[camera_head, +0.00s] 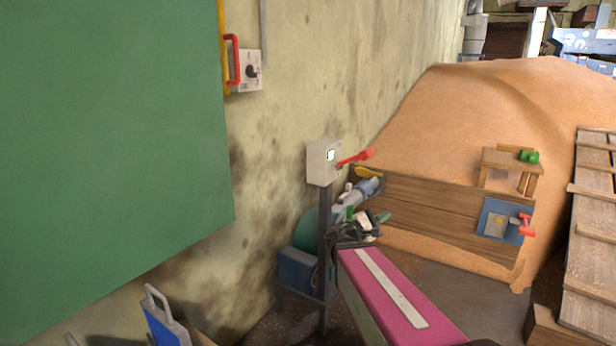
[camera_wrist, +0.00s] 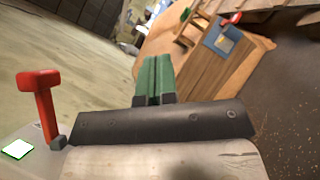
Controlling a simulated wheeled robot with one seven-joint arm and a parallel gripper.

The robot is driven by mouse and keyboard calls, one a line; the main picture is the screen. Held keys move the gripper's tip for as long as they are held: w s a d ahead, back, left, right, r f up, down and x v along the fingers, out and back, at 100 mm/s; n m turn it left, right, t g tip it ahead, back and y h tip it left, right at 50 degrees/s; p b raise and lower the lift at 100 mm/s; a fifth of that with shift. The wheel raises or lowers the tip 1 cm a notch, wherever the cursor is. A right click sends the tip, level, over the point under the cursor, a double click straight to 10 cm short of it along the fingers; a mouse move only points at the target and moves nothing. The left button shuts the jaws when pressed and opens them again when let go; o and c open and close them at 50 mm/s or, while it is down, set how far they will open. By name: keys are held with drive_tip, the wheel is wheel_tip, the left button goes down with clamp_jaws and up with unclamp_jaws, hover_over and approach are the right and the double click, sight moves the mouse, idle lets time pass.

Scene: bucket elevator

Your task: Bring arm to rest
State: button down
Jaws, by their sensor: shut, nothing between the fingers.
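My gripper (camera_wrist: 154,76) shows in the wrist view as two green fingers pressed together, with nothing between them. In the head view my gripper (camera_head: 382,217) is partly hidden among the dark wrist parts, in front of the plank wall. It appears free of contact, though the head view does not show this clearly. The red lever (camera_wrist: 40,95) on the pale control box (camera_wrist: 18,150) stands to the left of the fingers in the wrist view, apart from them.
The control box (camera_head: 321,162) with its red lever (camera_head: 355,157) stands on a post near the stained wall. A plank wall (camera_head: 435,200) holds back a sand heap (camera_head: 480,110). A blue panel (camera_head: 500,221) with a red handle is on it. A green board (camera_head: 110,150) fills the left.

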drive_tip(key=s+f+m+g+y, duration=0.25)
drive_tip(key=f+y, duration=0.25)
drive_tip(key=f, duration=0.3)
drive_tip(key=s+f+m+g+y, duration=0.2)
drive_tip(key=f+m+g+y, duration=0.15)
drive_tip(key=f, duration=0.55)
drive_tip(key=s+a+f+m+y, duration=0.2)
drive_tip(key=a+f+m+y, duration=0.2)
drive_tip(key=a+f+y, duration=0.4)
drive_tip(key=shift+a+f+m+y, duration=0.35)
drive_tip(key=shift+a+y, duration=1)
drive_tip(key=shift+y, duration=0.7)
drive_tip(key=shift+s, duration=0.1)
